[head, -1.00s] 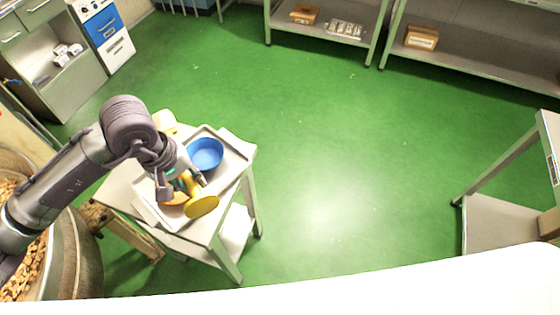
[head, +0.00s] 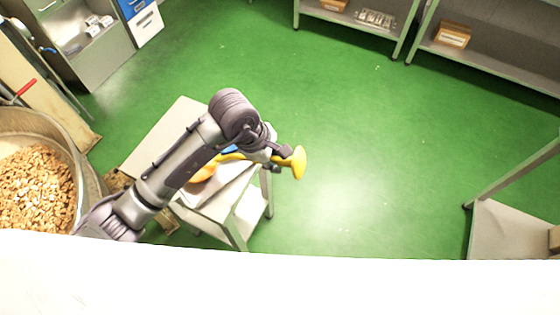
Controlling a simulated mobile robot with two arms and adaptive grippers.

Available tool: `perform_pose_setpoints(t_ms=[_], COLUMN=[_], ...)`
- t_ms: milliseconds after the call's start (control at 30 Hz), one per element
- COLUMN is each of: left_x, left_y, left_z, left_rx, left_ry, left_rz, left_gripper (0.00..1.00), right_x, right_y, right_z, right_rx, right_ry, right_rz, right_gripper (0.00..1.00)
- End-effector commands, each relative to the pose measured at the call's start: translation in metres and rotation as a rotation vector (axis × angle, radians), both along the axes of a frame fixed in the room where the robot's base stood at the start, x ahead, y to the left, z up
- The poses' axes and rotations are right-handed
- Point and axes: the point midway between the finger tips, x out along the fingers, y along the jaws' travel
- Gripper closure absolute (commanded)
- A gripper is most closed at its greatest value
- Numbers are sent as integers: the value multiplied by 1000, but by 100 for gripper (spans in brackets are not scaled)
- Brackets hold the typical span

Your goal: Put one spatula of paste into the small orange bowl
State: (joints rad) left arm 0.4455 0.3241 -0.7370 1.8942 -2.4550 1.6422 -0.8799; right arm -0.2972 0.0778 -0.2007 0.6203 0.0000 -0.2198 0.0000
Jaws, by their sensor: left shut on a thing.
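My left gripper (head: 282,157) is shut on a yellow spatula (head: 299,163). The spatula's rounded yellow end sticks out to the right of the jaws, past the table's right edge and over the green floor. A yellow strip left of the gripper may be more of the spatula; I cannot tell. The small orange bowl (head: 203,173) shows only partly behind my left arm, on the small table (head: 172,127). A sliver of the blue bowl (head: 230,149) shows behind the arm. I cannot see any paste on the spatula or inside either bowl. My right gripper is out of view.
A large kettle (head: 83,165) full of brown nuts (head: 35,188) stands at the left. Shelves with cardboard boxes (head: 453,35) stand at the back, and another shelf unit (head: 510,228) is at the right. The green floor (head: 370,140) between is clear.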

Motion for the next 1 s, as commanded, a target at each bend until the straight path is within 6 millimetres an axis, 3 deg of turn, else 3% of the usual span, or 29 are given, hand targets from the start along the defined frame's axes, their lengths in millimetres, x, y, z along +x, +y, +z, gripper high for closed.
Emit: perform_pose_setpoints(t_ms=[433, 1000], left_x=[13, 28], left_y=[49, 110], left_z=[30, 68], left_rx=[-232, -525], left_ry=[52, 123], left_rz=[2, 3], left_gripper=[100, 100], right_x=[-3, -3], right_y=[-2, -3], right_z=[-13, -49], right_rx=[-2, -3], right_ry=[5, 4], right_rz=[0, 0], right_gripper=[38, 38])
